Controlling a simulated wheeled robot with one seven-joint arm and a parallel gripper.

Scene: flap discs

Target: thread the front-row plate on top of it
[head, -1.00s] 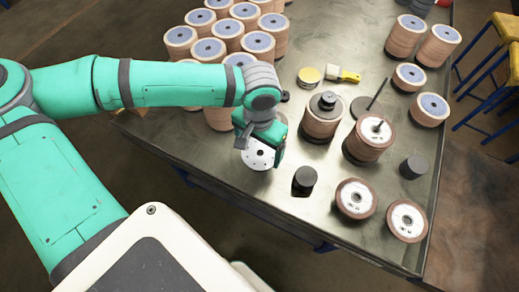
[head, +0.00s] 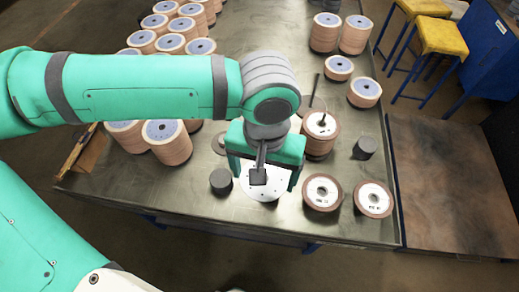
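A white plate with small holes (head: 262,193) is held under my gripper (head: 265,180). The gripper's fingers point down at either side of the plate, and its body hides the plate's far part. The plate appears above the table near its front edge, between a black cylinder (head: 221,182) and the front discs. A stack of discs with a pale printed top and a short central peg (head: 321,124) stands behind and to the right, partly hidden by my gripper. Two flap discs with pale centres, a left one (head: 322,192) and a right one (head: 374,199), lie at the front.
The metal table (head: 265,228) has bare room along its front edge. Another black cylinder (head: 365,148) stands right of the peg stack, and a thin rod (head: 315,88) rises behind it. Disc stacks (head: 168,142) fill the left. Yellow stools (head: 441,36) stand beyond the table.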

